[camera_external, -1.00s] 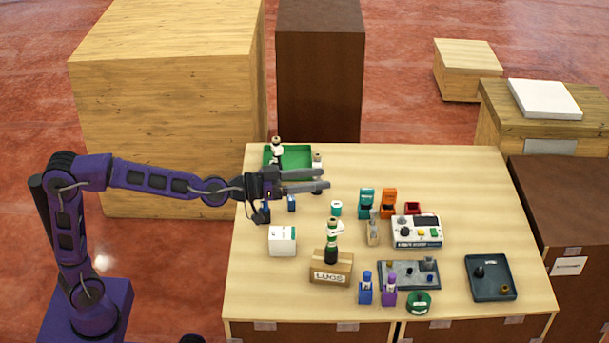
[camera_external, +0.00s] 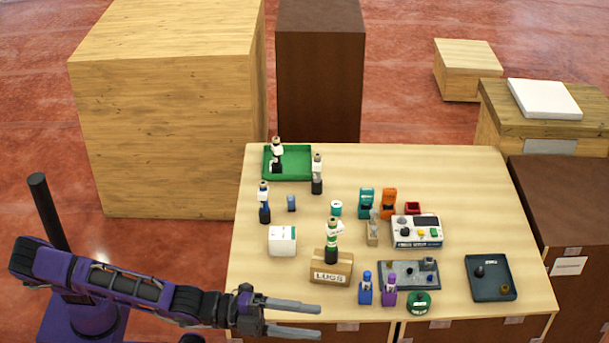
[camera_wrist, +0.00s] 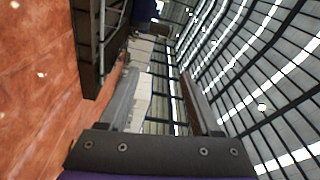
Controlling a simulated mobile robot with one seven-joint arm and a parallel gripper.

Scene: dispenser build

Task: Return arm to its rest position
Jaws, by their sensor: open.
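My purple arm reaches from its base at the lower left of the external view. My gripper (camera_external: 318,321) is open and empty, its two grey fingers pointing right, in front of the table's (camera_external: 335,155) near edge in the picture. In the wrist view my gripper (camera_wrist: 165,90) shows both fingers spread with nothing between them. The wrist view looks out at the red floor, a dark upright surface and the ceiling beams, and shows none of the small table items clearly.
The table carries a green tray (camera_external: 310,165), several small bottles, a white box (camera_external: 282,241), a LUGS box (camera_external: 330,268), a control device (camera_external: 417,232) and a dark tray (camera_external: 508,285). A large wooden crate (camera_external: 170,130) stands behind my arm. Red floor is clear at the left.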

